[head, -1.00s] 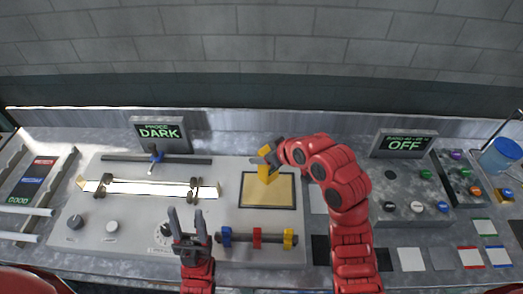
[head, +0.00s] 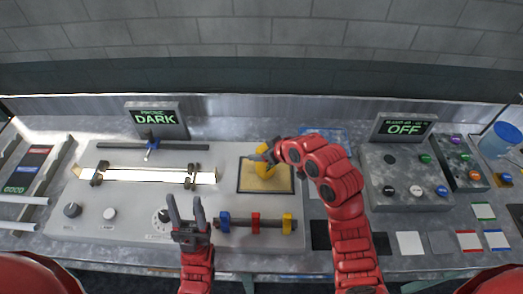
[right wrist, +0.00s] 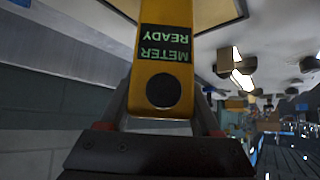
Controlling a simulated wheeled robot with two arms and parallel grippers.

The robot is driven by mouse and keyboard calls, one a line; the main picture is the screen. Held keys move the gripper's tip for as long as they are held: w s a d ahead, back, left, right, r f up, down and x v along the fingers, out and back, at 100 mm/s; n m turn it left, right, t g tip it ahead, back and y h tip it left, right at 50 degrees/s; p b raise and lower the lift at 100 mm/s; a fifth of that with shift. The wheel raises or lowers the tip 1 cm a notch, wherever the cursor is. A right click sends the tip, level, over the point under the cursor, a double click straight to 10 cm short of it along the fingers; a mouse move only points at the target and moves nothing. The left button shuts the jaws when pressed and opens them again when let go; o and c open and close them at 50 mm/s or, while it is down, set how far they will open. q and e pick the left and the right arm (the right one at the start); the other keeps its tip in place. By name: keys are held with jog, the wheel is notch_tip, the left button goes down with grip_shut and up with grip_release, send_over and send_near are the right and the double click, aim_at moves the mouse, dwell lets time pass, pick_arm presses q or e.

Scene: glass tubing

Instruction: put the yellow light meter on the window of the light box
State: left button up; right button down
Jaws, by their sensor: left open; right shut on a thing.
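The yellow light meter (head: 264,165) is over the window (head: 281,183) of the light box (head: 225,180) in the head view. My right gripper (head: 262,158) is shut on the meter. In the right wrist view the meter (right wrist: 165,60) fills the middle, with a label reading METER READY and a dark round spot. I cannot tell whether its lower end touches the window. My left gripper (head: 186,222) is open and empty over the front of the light box, left of the coloured blocks.
A glass tube (head: 145,176) lies in clamps at the left of the box. A rail with blue, red and yellow blocks (head: 256,222) is in front of the window. A DARK display (head: 156,119) stands behind; an OFF display (head: 403,129) and button panel (head: 408,180) are at right.

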jog(key=shift+f+b, duration=0.35)
jog(key=shift+f, duration=0.05)
grip_release()
jog(key=shift+r, duration=0.1)
jog(key=shift+s+d+r, duration=0.15)
jog(key=shift+r, duration=0.05)
jog(key=v, duration=1.6)
jog(key=shift+s+d+r, duration=0.2)
jog(key=shift+s, duration=0.1)
